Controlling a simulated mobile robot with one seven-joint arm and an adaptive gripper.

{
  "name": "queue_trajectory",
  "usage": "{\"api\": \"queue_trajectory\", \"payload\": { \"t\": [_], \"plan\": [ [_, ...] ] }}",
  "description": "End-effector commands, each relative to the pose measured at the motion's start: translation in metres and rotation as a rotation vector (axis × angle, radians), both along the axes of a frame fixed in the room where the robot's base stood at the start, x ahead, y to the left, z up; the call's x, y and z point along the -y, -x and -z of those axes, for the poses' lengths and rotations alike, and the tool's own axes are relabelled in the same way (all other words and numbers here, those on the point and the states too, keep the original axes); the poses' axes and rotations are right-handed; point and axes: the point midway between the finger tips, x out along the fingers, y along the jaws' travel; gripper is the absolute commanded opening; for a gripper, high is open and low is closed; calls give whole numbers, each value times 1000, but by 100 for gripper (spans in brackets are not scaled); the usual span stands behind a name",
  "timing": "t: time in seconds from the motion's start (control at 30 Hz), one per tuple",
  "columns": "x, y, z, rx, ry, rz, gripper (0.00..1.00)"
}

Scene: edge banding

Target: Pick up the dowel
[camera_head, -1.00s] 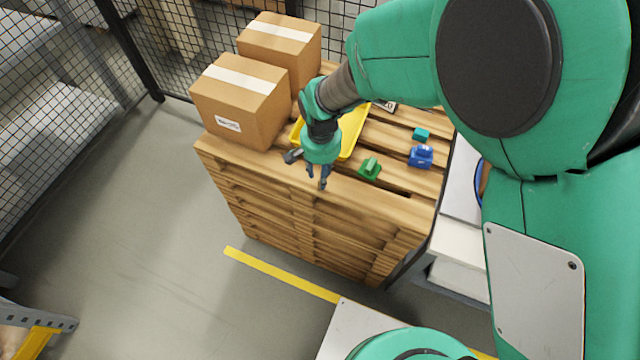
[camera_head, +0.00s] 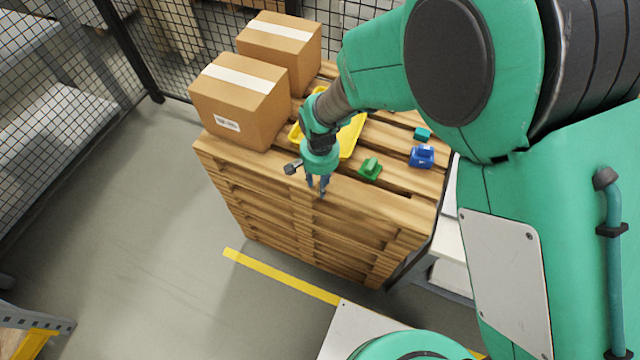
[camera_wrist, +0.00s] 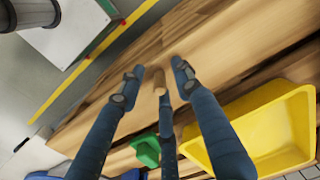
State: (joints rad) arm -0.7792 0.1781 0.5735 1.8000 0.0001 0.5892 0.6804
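The dowel (camera_wrist: 160,89) is a short, light wooden piece over the pallet planks in the wrist view. My gripper (camera_wrist: 158,80) has blue fingers spread around it, with one finger on each side and a third just below it in the picture. Gaps show between the dowel and the two side fingers; whether the third finger touches it I cannot tell. In the head view my gripper (camera_head: 317,187) points down at the pallet's front edge, and I cannot make out the dowel there.
The wooden pallet stack (camera_head: 300,215) carries a yellow tray (camera_head: 352,135), a green block (camera_head: 370,168), a blue block (camera_head: 421,156) and a small teal block (camera_head: 422,134). Two cardboard boxes (camera_head: 240,95) (camera_head: 280,45) stand at its left. Open floor lies left of the pallet.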

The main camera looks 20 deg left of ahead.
Motion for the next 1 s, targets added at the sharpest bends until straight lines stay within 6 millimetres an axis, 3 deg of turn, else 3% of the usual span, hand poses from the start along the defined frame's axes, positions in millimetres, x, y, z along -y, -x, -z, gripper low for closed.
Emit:
{"api": "queue_trajectory", "payload": {
  "t": [0.17, 0.33, 0.77, 1.0],
  "plan": [
    [0, 0, 0, 0, 0, 0, 34],
    [0, 0, 0, 0, 0, 0, 3],
    [0, 0, -1, 0, 0, 0, 2],
    [0, 0, -14, 0, 0, 0, 2]
  ]
}}
